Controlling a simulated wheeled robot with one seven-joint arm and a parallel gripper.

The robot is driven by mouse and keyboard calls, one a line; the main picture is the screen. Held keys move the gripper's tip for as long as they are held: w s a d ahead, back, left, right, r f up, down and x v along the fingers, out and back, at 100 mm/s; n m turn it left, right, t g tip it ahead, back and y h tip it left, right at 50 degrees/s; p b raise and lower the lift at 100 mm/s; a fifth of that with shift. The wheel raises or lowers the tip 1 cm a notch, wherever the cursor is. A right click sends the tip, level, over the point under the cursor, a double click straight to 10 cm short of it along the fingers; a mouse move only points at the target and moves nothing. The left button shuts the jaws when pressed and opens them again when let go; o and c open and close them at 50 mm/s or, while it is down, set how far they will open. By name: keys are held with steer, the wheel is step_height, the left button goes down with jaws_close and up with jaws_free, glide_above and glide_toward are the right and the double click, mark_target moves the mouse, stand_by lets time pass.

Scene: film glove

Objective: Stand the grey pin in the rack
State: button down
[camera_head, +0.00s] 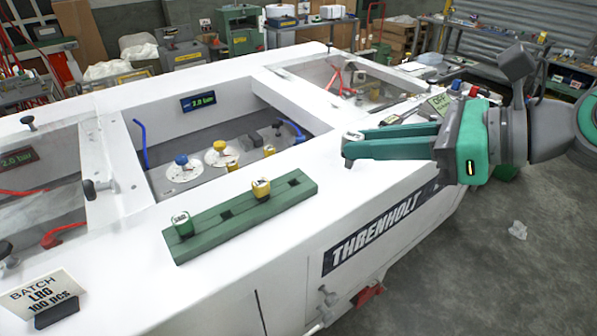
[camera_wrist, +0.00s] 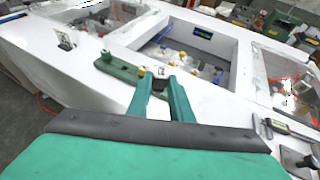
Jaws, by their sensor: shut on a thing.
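The green rack (camera_head: 205,236) lies on the white ledge of the machine. A green-topped pin (camera_head: 182,224) stands at its left end and a yellow-topped pin (camera_head: 261,188) farther right. Dark square holes show empty between them and near the right end. My gripper (camera_head: 350,150) is right of the rack, above the ledge, shut on the grey pin (camera_head: 353,136), whose pale top shows at the fingertips. In the wrist view the grey pin (camera_wrist: 159,72) sits between the fingertips, beside the rack (camera_wrist: 118,68).
Behind the rack is a recessed bay (camera_head: 215,130) with blue and yellow knobs on discs. A batch sign (camera_head: 42,293) stands at the front left. A small sign (camera_head: 440,103) and flat items lie behind my gripper. The ledge between rack and gripper is clear.

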steer(key=w+d+x, duration=0.1)
steer(key=x, duration=0.7)
glide_above(304, 187)
steer(key=f, duration=0.5)
steer(key=shift+s+d+f, duration=0.1)
steer(key=shift+s+f, duration=0.1)
steer(key=shift+w+f, duration=0.1)
steer(key=shift+f, duration=1.95)
steer(key=c, duration=1.6)
jaws_free()
steer(key=shift+w, duration=0.1)
steer(key=shift+r, duration=0.1)
